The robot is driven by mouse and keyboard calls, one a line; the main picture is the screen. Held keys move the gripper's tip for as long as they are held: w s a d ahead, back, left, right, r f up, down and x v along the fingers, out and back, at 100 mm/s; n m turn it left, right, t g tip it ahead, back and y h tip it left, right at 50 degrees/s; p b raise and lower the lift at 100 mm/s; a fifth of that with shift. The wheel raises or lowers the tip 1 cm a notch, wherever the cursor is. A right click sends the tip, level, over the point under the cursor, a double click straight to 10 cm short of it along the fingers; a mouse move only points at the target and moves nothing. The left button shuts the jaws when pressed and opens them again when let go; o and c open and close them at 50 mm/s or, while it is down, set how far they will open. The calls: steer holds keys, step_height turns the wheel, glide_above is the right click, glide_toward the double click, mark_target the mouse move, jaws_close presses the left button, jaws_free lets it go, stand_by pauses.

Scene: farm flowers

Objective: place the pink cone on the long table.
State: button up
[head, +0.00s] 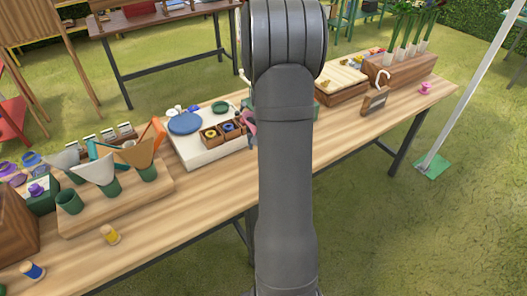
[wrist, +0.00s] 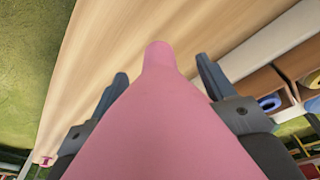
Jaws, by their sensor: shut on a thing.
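The pink cone (wrist: 160,120) fills the middle of the wrist view, its narrow end pointing away from the camera. My gripper (wrist: 162,72) is shut on it, with one dark finger on each side. I cannot tell whether the cone touches the table.
A white tray (head: 208,155) with small boxes stands left of my arm. A wooden stand (head: 130,190) with cones is farther left. A pink spool (head: 424,88) and a small sign (head: 375,100) are at the right. The table's front strip is mostly clear.

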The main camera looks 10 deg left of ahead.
steer(key=shift+a+f, duration=0.1)
steer(key=shift+f, duration=1.95)
steer(key=shift+f, duration=0.2)
steer(key=o, duration=1)
steer(key=r, duration=0.4)
steer(key=s+r, duration=0.1)
steer(key=r, duration=0.7)
steer(key=shift+s+r, duration=0.2)
steer(key=shift+f, duration=0.1)
